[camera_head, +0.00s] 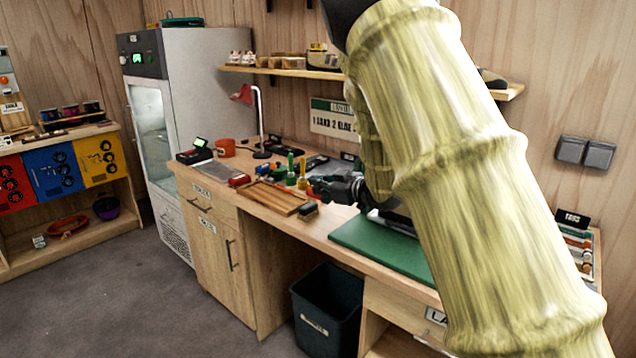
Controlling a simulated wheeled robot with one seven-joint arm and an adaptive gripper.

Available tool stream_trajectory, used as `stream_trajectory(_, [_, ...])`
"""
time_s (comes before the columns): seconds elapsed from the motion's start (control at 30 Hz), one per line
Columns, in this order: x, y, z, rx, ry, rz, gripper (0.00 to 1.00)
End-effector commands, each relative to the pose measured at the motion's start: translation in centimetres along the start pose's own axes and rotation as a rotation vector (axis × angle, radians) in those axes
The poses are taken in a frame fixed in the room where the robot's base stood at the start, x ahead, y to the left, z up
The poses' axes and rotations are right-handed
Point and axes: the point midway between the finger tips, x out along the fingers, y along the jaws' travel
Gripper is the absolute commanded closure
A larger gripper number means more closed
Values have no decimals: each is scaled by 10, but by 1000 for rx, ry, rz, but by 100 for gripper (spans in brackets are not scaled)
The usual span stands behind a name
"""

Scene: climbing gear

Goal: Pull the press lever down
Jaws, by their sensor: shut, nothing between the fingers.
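My arm crosses the right half of the view and hides much of the bench. My gripper (322,187), dark and small in the view, is over the workbench (338,226), at the left end of my forearm. It is shut and empty, beside the small tools. I cannot make out a press or its lever. A dark flat thing (396,222) shows partly on the green mat (382,246), behind my arm; I cannot tell what it is.
A wooden tray (268,197), green and yellow upright tools (302,172) and a red lamp (245,95) crowd the bench. A shelf (290,72) hangs above. A black bin (326,308) stands below. A tall fridge (200,120) stands left. The floor at front left is clear.

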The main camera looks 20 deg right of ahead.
Motion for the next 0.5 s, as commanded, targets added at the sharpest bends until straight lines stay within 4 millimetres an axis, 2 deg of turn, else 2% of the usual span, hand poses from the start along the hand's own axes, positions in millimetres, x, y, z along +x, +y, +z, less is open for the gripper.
stream_trajectory(0.5, [2,-4,9,3,-7,-4,100])
